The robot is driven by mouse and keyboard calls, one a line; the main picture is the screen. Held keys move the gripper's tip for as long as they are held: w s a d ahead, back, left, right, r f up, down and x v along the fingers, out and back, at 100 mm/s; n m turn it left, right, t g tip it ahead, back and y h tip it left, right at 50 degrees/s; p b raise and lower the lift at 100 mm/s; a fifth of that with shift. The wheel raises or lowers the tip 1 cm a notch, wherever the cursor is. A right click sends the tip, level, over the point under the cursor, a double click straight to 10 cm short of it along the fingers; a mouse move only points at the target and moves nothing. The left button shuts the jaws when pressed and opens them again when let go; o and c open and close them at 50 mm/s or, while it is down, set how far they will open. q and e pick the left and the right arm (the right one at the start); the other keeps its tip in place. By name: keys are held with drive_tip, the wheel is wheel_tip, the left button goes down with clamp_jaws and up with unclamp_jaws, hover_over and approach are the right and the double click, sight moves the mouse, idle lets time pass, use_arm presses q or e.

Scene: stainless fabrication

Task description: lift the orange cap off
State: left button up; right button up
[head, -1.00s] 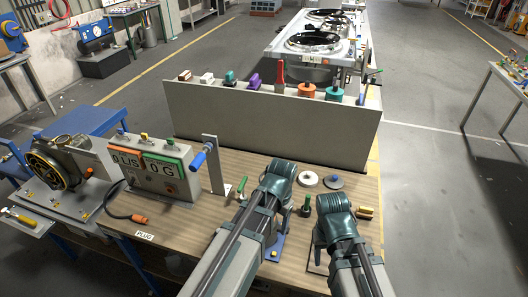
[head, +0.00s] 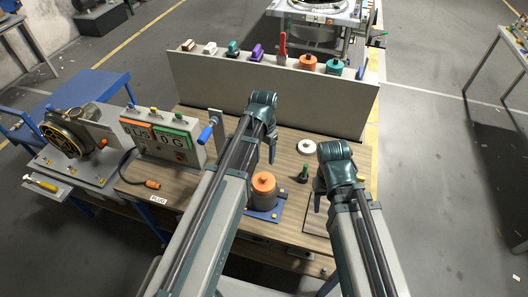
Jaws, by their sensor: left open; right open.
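An orange cap (head: 264,181) sits on top of a dark grey cylinder (head: 263,200), which stands on a blue base plate (head: 250,212) near the table's front. A second orange round piece (head: 308,62) sits on top of the grey upright panel. My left gripper (head: 272,158) is open and points down beyond the capped cylinder, apart from the cap. My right gripper (head: 318,206) is open and points down to the right of the cylinder. The two arms hide parts of the table.
The grey panel (head: 260,95) stands along the table's back, with several coloured pieces on its top. A blue-handled lever (head: 206,134) stands at left, beside a display box (head: 160,140).

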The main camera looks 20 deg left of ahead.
sight(264, 177)
use_arm(q)
wheel_tip(264, 177, down, 13)
drive_tip(key=b, duration=1.2)
drive_tip(key=shift+f+b, duration=0.1)
drive_tip(key=shift+b, duration=0.2)
clamp_jaws()
